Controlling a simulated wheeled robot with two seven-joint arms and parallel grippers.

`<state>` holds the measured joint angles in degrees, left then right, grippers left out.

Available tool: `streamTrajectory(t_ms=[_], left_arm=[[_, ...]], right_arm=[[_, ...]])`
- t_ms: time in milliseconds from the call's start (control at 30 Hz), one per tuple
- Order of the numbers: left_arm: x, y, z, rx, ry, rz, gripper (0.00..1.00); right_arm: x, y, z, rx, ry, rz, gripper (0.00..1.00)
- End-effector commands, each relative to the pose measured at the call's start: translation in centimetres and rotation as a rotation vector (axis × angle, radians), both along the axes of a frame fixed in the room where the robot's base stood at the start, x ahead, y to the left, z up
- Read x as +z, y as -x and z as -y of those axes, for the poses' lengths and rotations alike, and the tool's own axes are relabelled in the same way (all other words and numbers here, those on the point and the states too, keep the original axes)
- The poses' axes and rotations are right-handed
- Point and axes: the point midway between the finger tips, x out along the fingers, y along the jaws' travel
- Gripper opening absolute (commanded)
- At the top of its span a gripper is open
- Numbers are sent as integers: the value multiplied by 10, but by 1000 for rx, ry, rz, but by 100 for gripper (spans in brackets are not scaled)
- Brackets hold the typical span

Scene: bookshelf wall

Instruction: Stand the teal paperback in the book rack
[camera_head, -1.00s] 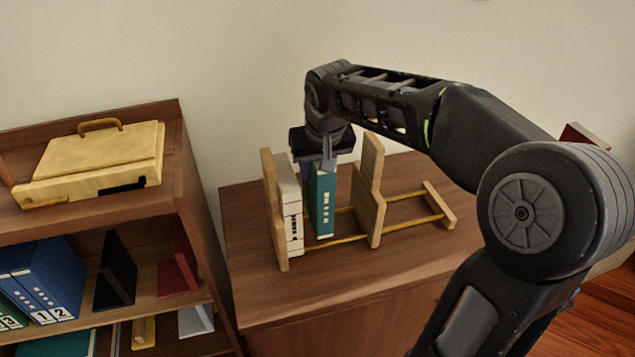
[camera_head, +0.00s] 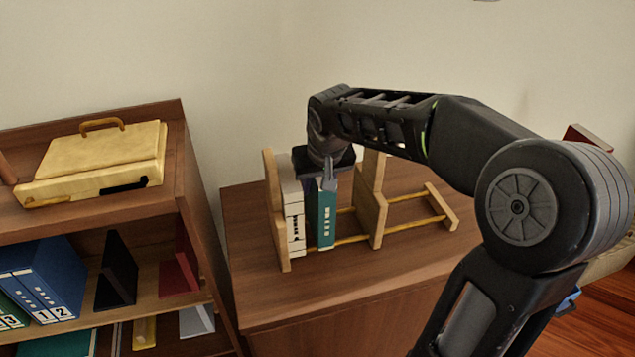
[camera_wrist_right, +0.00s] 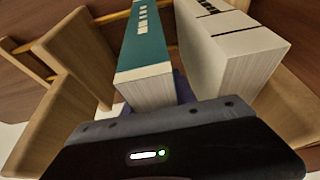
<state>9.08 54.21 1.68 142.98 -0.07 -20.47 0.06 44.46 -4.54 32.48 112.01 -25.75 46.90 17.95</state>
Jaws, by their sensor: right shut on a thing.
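The teal paperback (camera_head: 326,222) stands upright in the left bay of the wooden book rack (camera_head: 371,205), between a white book (camera_head: 294,215) and the middle divider. My right gripper (camera_head: 328,180) is shut on its top from above. In the right wrist view, the teal paperback (camera_wrist_right: 146,50) runs away from my gripper (camera_wrist_right: 165,100), with the white book (camera_wrist_right: 232,50) beside it and a gap between them. I cannot tell whether the book's lower edge rests on the rack's rails. My left gripper is not in view.
The rack stands on a brown cabinet top (camera_head: 330,285); its right bay is empty. At the left, a bookshelf (camera_head: 185,200) bears a yellow case (camera_head: 100,160) on top and blue binders (camera_head: 45,280) below. A wall stands behind.

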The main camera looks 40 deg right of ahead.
Motion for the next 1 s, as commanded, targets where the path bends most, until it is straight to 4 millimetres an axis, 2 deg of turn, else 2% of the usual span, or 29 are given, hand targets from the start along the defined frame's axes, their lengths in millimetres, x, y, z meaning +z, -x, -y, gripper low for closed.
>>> streamTrajectory(t_ms=[33, 300, 667, 867, 1000], left_arm=[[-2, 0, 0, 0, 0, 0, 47], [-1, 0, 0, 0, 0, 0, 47], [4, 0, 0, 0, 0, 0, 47], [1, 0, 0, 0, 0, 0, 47], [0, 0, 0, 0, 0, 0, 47]], right_arm=[[-1, 0, 0, 0, 0, 0, 34], [-1, 0, 0, 0, 0, -1, 54], [5, 1, 0, -1, 1, 0, 54], [29, 10, -3, 0, 2, 3, 54], [56, 20, -7, 1, 3, 4, 54]])
